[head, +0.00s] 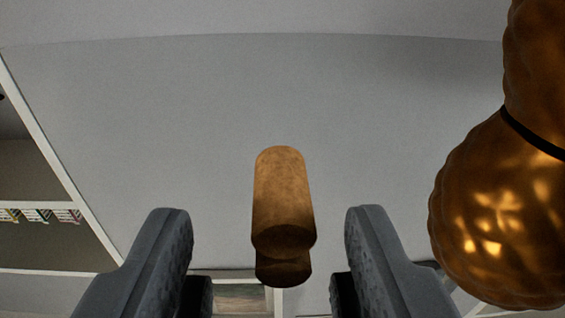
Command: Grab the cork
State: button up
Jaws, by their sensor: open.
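The cork (283,195) is a brown, rounded cylinder in the middle of the head view. A second short brown section shows just below its lower end. My gripper (270,235) is open, with one dark grey finger on each side of the cork. There are clear gaps between the cork and both fingers, so neither appears to touch it. The cork's lower part lies between the fingertips in the picture; how far it sits in depth I cannot tell.
A large shiny copper-coloured object (505,215) with a bumpy surface and a dark band stands at the right edge, close to the right finger. A plain grey surface (200,110) fills the background. White-framed shelving (40,180) with small items shows at the left.

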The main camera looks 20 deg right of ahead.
aim_at(285, 229)
jog(key=shift+d+b+x, duration=0.15)
jog(key=shift+b+x, duration=0.35)
jog(key=shift+x, duration=0.75)
jog(key=shift+d+b+x, duration=0.15)
jog(key=shift+b+x, duration=0.3)
jog(key=shift+x, duration=0.75)
jog(key=shift+s, duration=0.1)
grip_shut()
